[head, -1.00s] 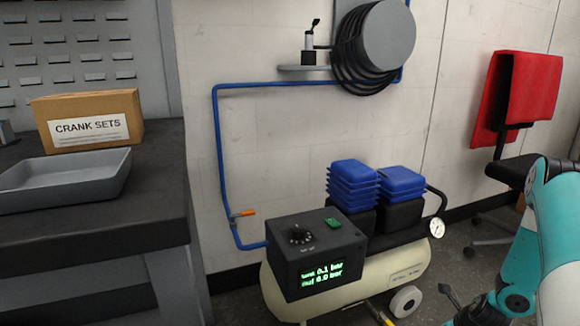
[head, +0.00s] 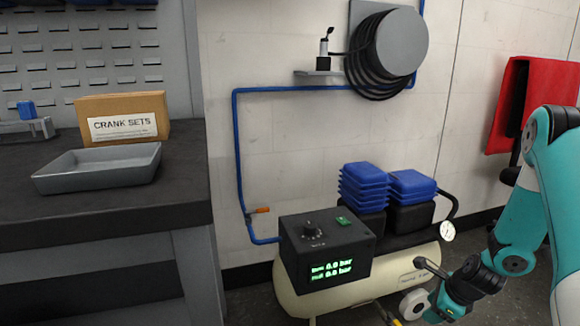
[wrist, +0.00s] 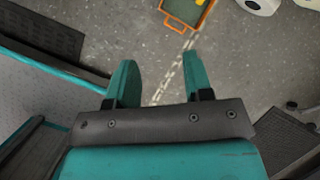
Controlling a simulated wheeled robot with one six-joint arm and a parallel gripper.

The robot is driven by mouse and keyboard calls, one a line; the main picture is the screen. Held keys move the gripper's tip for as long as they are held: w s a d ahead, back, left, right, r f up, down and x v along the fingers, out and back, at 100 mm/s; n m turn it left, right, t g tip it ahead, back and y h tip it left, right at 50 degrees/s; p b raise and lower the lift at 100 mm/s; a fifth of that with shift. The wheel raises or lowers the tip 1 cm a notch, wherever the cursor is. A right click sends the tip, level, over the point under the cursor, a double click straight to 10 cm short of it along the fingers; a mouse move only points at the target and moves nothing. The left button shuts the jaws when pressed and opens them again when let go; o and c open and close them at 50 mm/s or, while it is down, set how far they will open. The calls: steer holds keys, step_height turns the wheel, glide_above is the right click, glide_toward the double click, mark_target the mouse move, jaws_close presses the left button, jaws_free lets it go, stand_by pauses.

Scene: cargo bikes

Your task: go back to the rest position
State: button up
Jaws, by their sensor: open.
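My gripper (wrist: 158,80) shows in the wrist view with its two teal fingers well apart. Nothing is between them but grey floor and a worn pale line. In the head view my teal arm (head: 520,245) is bent at the right side, in front of the right end of the compressor (head: 400,275). The fingers are hard to make out in the head view.
The compressor carries a black control box (head: 325,250) reading 0.0 bar. A workbench (head: 110,215) at left holds a grey tray (head: 100,168) and a crank sets box (head: 125,118). In the wrist view an orange-edged object (wrist: 188,12) lies beyond the fingers.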

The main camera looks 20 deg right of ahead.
steer(key=w+a+r+n+y, duration=0.2)
steer(key=w+a+r+n, duration=0.1)
steer(key=a+r+n, duration=0.7)
steer(key=s+a+r+n+g, duration=0.1)
steer(key=s+a+r+n, duration=0.2)
steer(key=a+r+n, duration=0.4)
steer(key=s+a+r+n+g, duration=0.1)
steer(key=s+a+r+n, duration=0.1)
steer(key=a+r+n, duration=0.5)
steer(key=s+a+r+n+g, duration=0.1)
steer(key=s+a+r+n, duration=0.4)
steer(key=s, duration=0.3)
steer(key=s+a+r+n+g, duration=0.25)
steer(key=s+a+n, duration=0.35)
steer(key=s, duration=0.3)
step_height(320, 180, up, 32)
steer(key=p, duration=3.3)
steer(key=shift+w+d+r+t+y, duration=0.15)
steer(key=shift+w+d+t+y, duration=0.15)
steer(key=shift+w+t, duration=0.15)
